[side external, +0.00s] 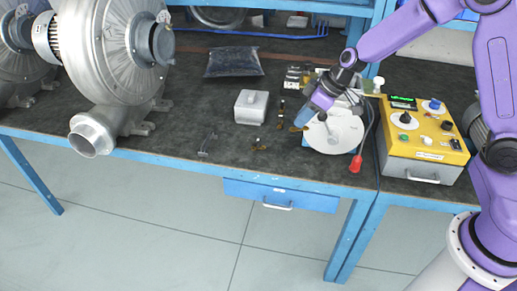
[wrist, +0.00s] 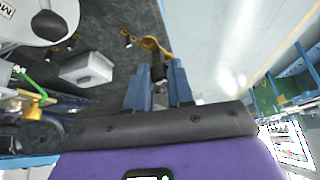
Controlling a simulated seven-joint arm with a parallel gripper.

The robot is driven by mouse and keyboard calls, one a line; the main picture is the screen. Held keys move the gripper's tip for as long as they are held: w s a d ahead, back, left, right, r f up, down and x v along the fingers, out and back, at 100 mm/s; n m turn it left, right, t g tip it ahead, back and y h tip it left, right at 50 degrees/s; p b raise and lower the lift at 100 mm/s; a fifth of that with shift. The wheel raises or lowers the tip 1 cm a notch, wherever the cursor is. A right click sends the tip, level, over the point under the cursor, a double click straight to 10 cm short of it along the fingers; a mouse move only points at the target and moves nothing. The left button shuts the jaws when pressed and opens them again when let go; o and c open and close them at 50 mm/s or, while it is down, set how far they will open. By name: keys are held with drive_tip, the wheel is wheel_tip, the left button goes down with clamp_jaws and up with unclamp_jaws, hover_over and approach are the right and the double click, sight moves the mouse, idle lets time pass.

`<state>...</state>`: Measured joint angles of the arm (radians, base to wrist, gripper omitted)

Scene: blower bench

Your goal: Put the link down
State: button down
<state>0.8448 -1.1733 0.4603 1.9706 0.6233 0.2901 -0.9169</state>
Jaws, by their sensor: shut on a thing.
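The link, dark with a brass-coloured ring at its end, is held in my gripper (wrist: 160,88). In the wrist view the ring (wrist: 150,44) sticks out beyond the two blue fingers, which are shut on the dark part. In the side view my gripper (side external: 304,117) is over the bench, just left of the white round plate, and a brass bit of the link (side external: 297,128) shows below the fingertips. I cannot tell whether the link touches the bench. Similar small dark and brass pieces lie on the bench, one near the front (side external: 260,145) and one behind it (side external: 281,108).
A white round plate (side external: 340,133) stands right of my gripper, with a red-tipped cable (side external: 355,164) beside it. A grey lidded box (side external: 250,108), a dark bag (side external: 233,62), a blower (side external: 120,50) and a yellow control box (side external: 425,140) are around.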

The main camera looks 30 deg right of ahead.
drive_tip(key=w+f, duration=0.4)
drive_tip(key=f, duration=0.1)
drive_tip(key=w+a+f, duration=0.1)
drive_tip(key=w+f, duration=0.4)
drive_tip(key=w+a+f, duration=0.1)
drive_tip(key=w+f, duration=0.3)
drive_tip(key=f, duration=0.1)
drive_tip(key=shift+w+f, duration=0.25)
drive_tip(key=shift+f, duration=0.15)
drive_tip(key=shift+w+f, duration=0.2)
drive_tip(key=shift+f, duration=1.6)
drive_tip(key=shift+f, duration=0.3)
drive_tip(key=c, duration=1)
unclamp_jaws()
